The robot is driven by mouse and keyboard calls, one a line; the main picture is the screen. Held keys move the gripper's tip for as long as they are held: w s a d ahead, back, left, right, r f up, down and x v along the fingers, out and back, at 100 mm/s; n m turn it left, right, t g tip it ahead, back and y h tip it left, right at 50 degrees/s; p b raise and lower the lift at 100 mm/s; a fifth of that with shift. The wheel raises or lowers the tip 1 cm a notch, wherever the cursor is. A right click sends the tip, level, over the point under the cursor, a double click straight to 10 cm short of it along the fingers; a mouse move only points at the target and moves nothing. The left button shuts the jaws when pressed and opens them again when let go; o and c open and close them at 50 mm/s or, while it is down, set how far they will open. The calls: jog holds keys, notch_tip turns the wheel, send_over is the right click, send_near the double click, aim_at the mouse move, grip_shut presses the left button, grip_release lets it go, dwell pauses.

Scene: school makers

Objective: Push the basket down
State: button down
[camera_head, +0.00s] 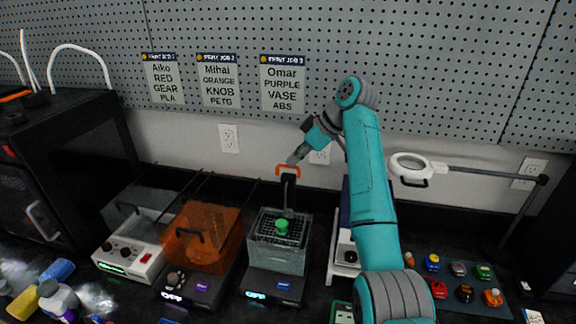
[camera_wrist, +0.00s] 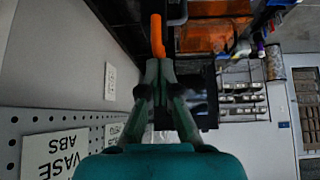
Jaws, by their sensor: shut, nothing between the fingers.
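A green round piece (camera_head: 282,226) shows inside. My gripper (camera_head: 293,160) is shut and empty, its tips right by the top of the orange handle. In the wrist view the closed fingertips (camera_wrist: 158,64) point at the orange handle (camera_wrist: 158,36), close to it. I cannot tell whether they touch.
An orange-covered unit (camera_head: 201,238) and a clear-covered white unit (camera_head: 129,259) stand left of the tank. A magnifier lamp (camera_head: 410,168) and a mat with several coloured parts (camera_head: 455,293) are at right. The pegboard wall (camera_head: 230,60) with job signs rises behind.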

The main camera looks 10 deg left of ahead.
aim_at(295, 180)
jog(key=shift+f, duration=3.5)
jog(key=shift+s+d+r, duration=0.1)
jog(key=shift+d+r, duration=0.2)
jog(key=shift+d, duration=0.45)
jog(key=shift+d+r, duration=0.25)
jog(key=shift+d, duration=0.5)
jog(key=shift+d+r, duration=0.1)
jog(key=v, duration=0.7)
jog(key=shift+r, duration=0.1)
